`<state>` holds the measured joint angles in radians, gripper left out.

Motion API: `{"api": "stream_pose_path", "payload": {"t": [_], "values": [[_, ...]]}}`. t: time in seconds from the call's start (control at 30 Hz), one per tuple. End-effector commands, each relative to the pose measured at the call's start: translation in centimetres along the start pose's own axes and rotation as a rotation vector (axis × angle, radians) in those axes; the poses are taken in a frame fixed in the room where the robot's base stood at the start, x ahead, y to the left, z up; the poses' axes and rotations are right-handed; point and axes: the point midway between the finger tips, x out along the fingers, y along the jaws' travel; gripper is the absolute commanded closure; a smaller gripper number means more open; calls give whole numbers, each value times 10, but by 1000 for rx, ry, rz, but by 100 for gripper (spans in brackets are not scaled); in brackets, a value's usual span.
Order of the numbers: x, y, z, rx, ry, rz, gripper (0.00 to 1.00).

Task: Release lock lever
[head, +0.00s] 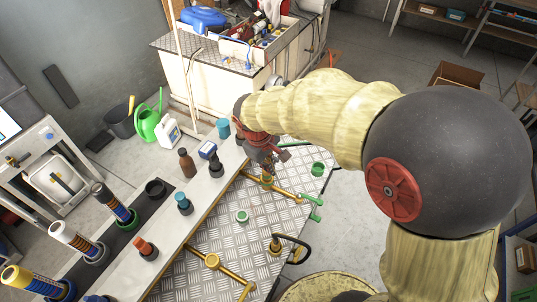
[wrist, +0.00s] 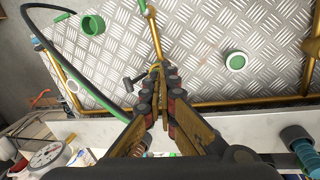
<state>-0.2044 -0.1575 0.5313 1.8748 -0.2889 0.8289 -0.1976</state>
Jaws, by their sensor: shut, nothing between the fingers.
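My gripper (wrist: 162,72) is shut and empty, its fingers pointing at the patterned metal plate. In the head view my gripper (head: 266,172) is above a brass pipe (head: 285,190). In the wrist view a small dark lever (wrist: 132,84) with a short cross-end lies just left of the fingertips, beside a yellow fitting partly hidden by them. I cannot tell whether they touch. A black curved handle (head: 296,240) stands on a brass fitting near the plate's front edge. Which part is the lock lever is not clear.
Green round caps (head: 242,216) lie on the metal plate (head: 228,243). A dark green hose (wrist: 62,62) curves at left in the wrist view. Bottles (head: 187,163) and other items stand on the light ledge (head: 160,215).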

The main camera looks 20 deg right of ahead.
Motion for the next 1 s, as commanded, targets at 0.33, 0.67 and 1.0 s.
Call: {"api": "stream_pose_path", "payload": {"t": [0.33,0.67,1.0], "values": [[-7,34,-40,-187,54,90,100],[-7,34,-40,-188,54,89,100],[37,37,-41,-187,51,87,100]]}}
